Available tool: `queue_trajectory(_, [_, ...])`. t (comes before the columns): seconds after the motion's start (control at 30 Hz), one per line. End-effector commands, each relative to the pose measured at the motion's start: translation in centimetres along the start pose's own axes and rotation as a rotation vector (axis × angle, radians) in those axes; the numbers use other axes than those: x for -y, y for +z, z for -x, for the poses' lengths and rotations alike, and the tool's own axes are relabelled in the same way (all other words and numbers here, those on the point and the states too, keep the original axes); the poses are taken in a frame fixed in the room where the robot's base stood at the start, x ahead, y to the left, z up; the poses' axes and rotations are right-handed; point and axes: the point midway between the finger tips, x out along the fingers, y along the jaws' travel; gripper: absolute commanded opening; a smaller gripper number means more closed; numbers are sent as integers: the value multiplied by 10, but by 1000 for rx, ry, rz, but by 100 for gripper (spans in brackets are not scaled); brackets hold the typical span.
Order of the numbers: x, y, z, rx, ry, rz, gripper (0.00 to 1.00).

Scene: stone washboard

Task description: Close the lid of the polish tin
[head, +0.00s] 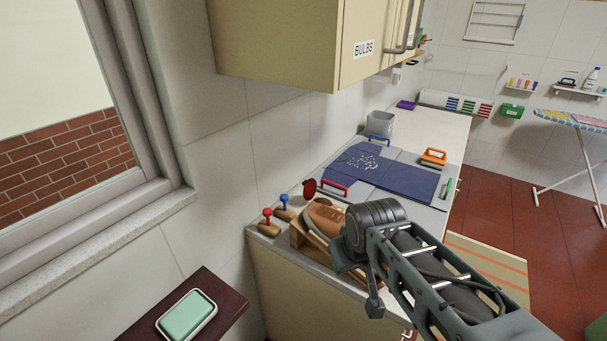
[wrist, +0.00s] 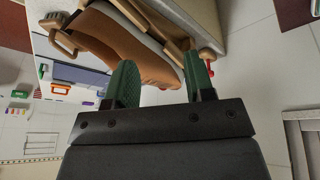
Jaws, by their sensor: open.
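A dark red round piece (head: 309,188), which looks like the raised lid of the polish tin, stands tilted at the left edge of the counter, behind the shoe. The tin's body cannot be made out. A tan shoe (head: 324,217) sits in a wooden box (head: 298,237) at the counter's near end; the shoe also shows large in the wrist view (wrist: 122,40). My gripper (wrist: 158,72) is open, its two green fingers apart with nothing held between them. It is close to the shoe and box, apart from the red piece. In the head view my arm hides part of the box.
Two wooden-based tools with a red knob (head: 267,213) and a blue knob (head: 284,201) stand left of the box. A blue cloth (head: 395,186) covers much of the counter behind. A dark shelf (head: 225,331) holds a soap dish (head: 187,316). A cupboard (head: 290,50) hangs above.

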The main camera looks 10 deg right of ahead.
Motion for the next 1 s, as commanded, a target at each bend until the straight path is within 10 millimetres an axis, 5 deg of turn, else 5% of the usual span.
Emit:
queue_trajectory(0.27, [-15, -118, 1, 84, 114, 618, 49])
queue_trajectory(0.6, [-2, -268, -53, 293, 260, 1479, 49])
queue_trajectory(0.8, [18, -324, -98, 455, 318, 1885, 49])
queue_trajectory(1.0, [36, -352, -133, 597, 346, 2151, 49])
